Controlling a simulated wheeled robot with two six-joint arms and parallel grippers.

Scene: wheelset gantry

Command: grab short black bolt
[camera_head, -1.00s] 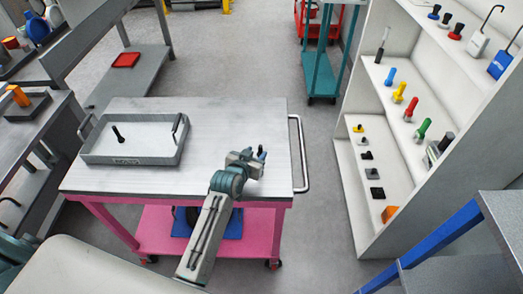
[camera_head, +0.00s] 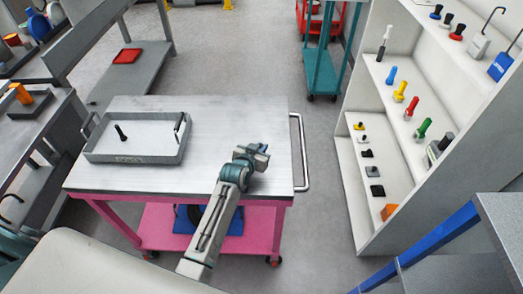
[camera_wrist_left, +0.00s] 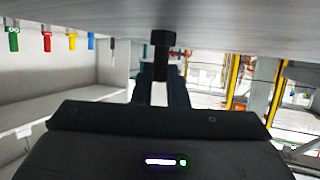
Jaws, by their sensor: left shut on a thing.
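My left gripper (camera_head: 263,151) is over the right part of the pink cart's grey top (camera_head: 230,120). In the left wrist view its two dark fingers (camera_wrist_left: 161,90) are shut on a short black bolt (camera_wrist_left: 163,38). The bolt's wider end shows at the top of that view, against the grey surface; whether it touches that surface I cannot tell. In the head view this bolt is hidden by the gripper. Another black bolt (camera_head: 121,133) is in the grey tray (camera_head: 135,158) on the left of the cart. My right gripper is not in view.
A white shelf unit (camera_head: 345,180) with coloured bolts and small parts stands to the right. Grey floor (camera_head: 325,135) lies between.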

